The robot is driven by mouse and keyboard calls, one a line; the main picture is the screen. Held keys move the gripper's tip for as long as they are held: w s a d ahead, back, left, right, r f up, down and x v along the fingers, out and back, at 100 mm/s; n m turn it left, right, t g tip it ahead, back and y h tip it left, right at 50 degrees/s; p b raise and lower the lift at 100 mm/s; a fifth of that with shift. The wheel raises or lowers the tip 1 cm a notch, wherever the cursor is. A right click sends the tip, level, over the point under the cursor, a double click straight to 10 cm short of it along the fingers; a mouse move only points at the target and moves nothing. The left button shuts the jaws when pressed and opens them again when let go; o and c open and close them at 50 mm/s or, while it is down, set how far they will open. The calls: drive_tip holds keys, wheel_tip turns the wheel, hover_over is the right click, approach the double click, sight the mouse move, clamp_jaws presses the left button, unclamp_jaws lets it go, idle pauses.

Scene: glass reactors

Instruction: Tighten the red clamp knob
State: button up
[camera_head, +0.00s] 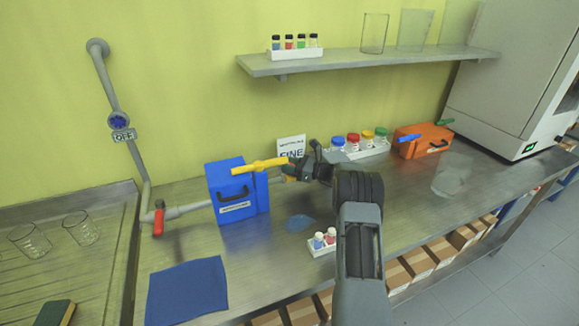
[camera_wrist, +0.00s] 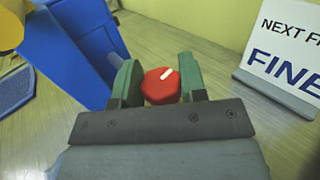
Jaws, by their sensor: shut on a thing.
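The red clamp knob (camera_wrist: 160,86) sits between the green fingers of my gripper (camera_wrist: 160,84) in the wrist view. It has a white mark that slants to the upper right. My gripper is shut on it. In the head view my gripper (camera_head: 298,171) reaches left to the right side of the blue box (camera_head: 236,193), and the knob is hidden there. The blue box also fills the upper left of the wrist view (camera_wrist: 75,55), with a grey shaft beside the left finger.
A sign (camera_wrist: 282,60) reading FINE stands at the right in the wrist view. A rack (camera_head: 368,151) of coloured-lid jars and an orange box (camera_head: 420,142) are further right. A blue mat (camera_head: 187,290) lies in front.

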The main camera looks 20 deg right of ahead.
drive_tip(key=shift+m+t+h+b, duration=0.3)
drive_tip(key=shift+t, duration=0.1)
drive_tip(key=m+t+h+b, duration=0.2)
drive_tip(key=m+h+b, duration=0.1)
drive_tip(key=shift+a+f+t+h, duration=0.1)
drive_tip(key=shift+f+t+h, duration=0.15)
drive_tip(key=shift+t+h, duration=0.15)
drive_tip(key=m+t+h+b, duration=0.1)
drive_tip(key=b, duration=0.1)
drive_tip(key=m+h+b, duration=0.1)
drive_tip(key=h+b, duration=0.1)
drive_tip(key=b, duration=0.1)
drive_tip(key=shift+f+m+t+h, duration=0.2)
drive_tip(key=shift+m+t+h, duration=0.1)
drive_tip(key=shift+t, duration=0.1)
drive_tip(key=m+h+b, duration=0.3)
drive_tip(key=h+b, duration=0.2)
drive_tip(key=b, duration=0.5)
drive_tip(key=shift+t, duration=0.4)
drive_tip(key=shift+r+m+h+b, duration=0.15)
drive_tip(key=shift+m+h+b, duration=0.55)
drive_tip(key=shift+b, duration=0.55)
drive_tip(key=shift+r+h+b, duration=0.15)
drive_tip(key=shift+h+b, duration=0.25)
drive_tip(key=shift+b, duration=0.35)
drive_tip(key=shift+r+b, duration=0.25)
drive_tip(key=shift+b, duration=0.05)
